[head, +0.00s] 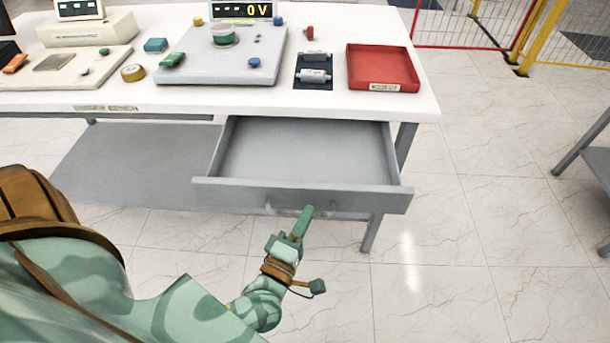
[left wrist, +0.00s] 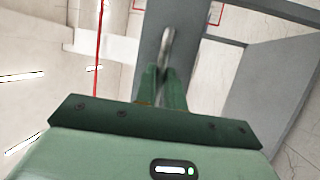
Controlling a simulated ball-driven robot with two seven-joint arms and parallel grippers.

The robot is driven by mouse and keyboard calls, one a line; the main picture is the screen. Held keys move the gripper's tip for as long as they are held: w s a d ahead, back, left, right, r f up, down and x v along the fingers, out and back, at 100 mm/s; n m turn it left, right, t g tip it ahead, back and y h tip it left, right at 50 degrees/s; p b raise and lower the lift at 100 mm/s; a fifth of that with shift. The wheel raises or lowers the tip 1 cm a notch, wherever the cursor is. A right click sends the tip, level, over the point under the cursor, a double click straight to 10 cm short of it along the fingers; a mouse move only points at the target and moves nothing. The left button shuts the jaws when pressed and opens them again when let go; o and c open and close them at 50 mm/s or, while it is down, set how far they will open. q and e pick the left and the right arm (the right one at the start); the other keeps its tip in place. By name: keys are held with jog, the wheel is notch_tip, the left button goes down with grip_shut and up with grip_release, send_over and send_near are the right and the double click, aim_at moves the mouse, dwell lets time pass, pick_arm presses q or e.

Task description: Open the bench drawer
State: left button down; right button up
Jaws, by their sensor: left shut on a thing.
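The grey bench drawer (head: 305,158) is pulled well out from under the white bench top (head: 210,95), and its inside looks empty. My left gripper (head: 306,216) is at the middle of the drawer's front panel, low in the head view. In the left wrist view, the green fingers (left wrist: 162,82) are shut on the metal drawer handle (left wrist: 167,45). In the head view the handle is mostly hidden behind the gripper. My right gripper is not in view.
On the bench top stand a red tray (head: 383,68), a grey panel with a voltage display (head: 222,55) and several small parts. A bench leg (head: 373,230) stands below the drawer on the right.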

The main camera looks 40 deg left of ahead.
pick_arm(q)
jog(key=c, duration=1.5)
grip_release()
jog(key=v, duration=1.6)
jog(key=shift+s+p, duration=0.2)
jog(key=shift+p, duration=0.2)
